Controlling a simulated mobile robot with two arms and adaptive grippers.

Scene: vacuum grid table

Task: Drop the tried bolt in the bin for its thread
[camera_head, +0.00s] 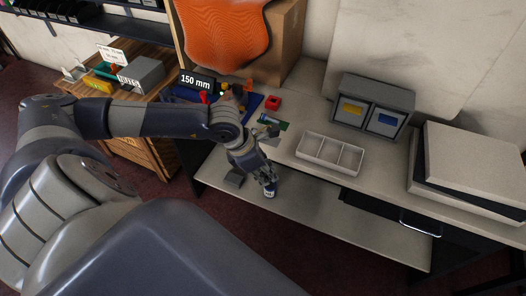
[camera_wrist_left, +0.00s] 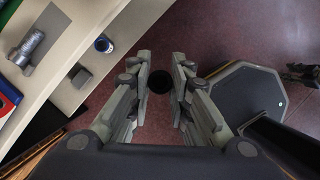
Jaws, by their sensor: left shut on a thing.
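My left gripper (camera_head: 267,181) is in front of the bench, low near the lower shelf. In the wrist view its fingers (camera_wrist_left: 159,88) close around a small dark round piece (camera_wrist_left: 158,81), seen end-on; its thread cannot be made out. Two grey bins (camera_head: 371,105) stand side by side at the back of the bench, one with a yellow label and one with a blue label. They are to the right of my gripper and farther back. My right gripper is not in view.
A white three-part tray (camera_head: 329,153) lies on the bench before the bins. Pale boxes (camera_head: 472,165) fill the right end.

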